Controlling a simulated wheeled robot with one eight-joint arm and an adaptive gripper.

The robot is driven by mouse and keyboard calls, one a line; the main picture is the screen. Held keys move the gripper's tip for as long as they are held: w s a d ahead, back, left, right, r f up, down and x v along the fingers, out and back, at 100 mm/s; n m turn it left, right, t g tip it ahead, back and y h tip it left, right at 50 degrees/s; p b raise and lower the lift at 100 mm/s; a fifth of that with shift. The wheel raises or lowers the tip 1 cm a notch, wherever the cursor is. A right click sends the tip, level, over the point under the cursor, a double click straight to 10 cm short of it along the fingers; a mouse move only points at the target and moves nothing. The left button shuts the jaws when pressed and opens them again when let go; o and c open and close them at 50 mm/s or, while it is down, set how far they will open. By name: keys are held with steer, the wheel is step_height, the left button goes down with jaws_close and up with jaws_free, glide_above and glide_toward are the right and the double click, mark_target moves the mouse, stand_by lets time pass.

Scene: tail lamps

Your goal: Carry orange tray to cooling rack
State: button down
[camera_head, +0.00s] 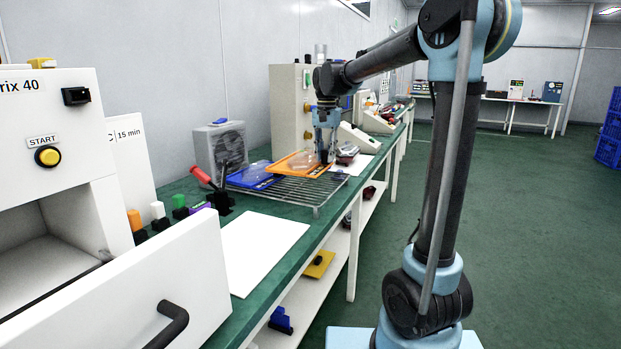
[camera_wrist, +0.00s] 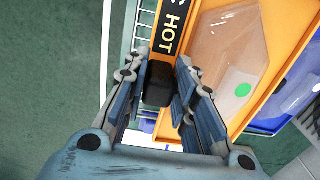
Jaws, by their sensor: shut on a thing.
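The orange tray (camera_head: 290,167) is at the cooling rack (camera_head: 318,188) on the green bench, over the rack's wires. I cannot tell whether it touches them. It holds a clear lens-like part and also fills the right of the wrist view (camera_wrist: 262,92), where its edge reads "HOT" and a green dot shows on the part. My gripper (camera_head: 325,157) is at the tray's right end, shut on its black handle (camera_wrist: 160,84). In the wrist view my gripper (camera_wrist: 163,88) has a finger on each side of that handle. A blue tray (camera_head: 250,178) lies beside the orange one on the left.
A grey fan (camera_head: 221,148) stands behind the rack. A red-handled tool (camera_head: 203,175) and a white sheet (camera_head: 262,240) are nearer on the bench. Dark red lamp parts (camera_head: 346,152) sit to the right.

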mark_target(326, 165)
step_height(326, 165, down, 7)
steer(key=shift+f, duration=0.2)
steer(key=c, duration=1.3)
jaws_free()
steer(key=shift+r, duration=0.1)
step_height(326, 165, up, 12)
steer(key=shift+d+f, duration=0.1)
steer(key=s+d+f+n+t, duration=0.1)
steer(key=s+d+f, duration=0.3)
steer(key=s+d, duration=0.35)
steer(key=s+d+f+n, duration=0.1)
steer(key=s+d+f, duration=0.4)
steer(key=s+d, duration=0.3)
steer(key=s+d+f, duration=0.2)
steer(key=s+f, duration=0.3)
steer(key=s+d+f+n, duration=0.1)
steer(key=s+d+f, duration=0.1)
steer(key=s+f, duration=0.4)
steer(key=s+d+f+n+t, duration=0.1)
steer(key=s+d+f, duration=0.1)
steer(key=s+f, duration=0.3)
steer(key=shift+s+d+f, duration=0.15)
steer(key=shift+s+f, duration=0.05)
steer(key=shift+f, duration=0.35)
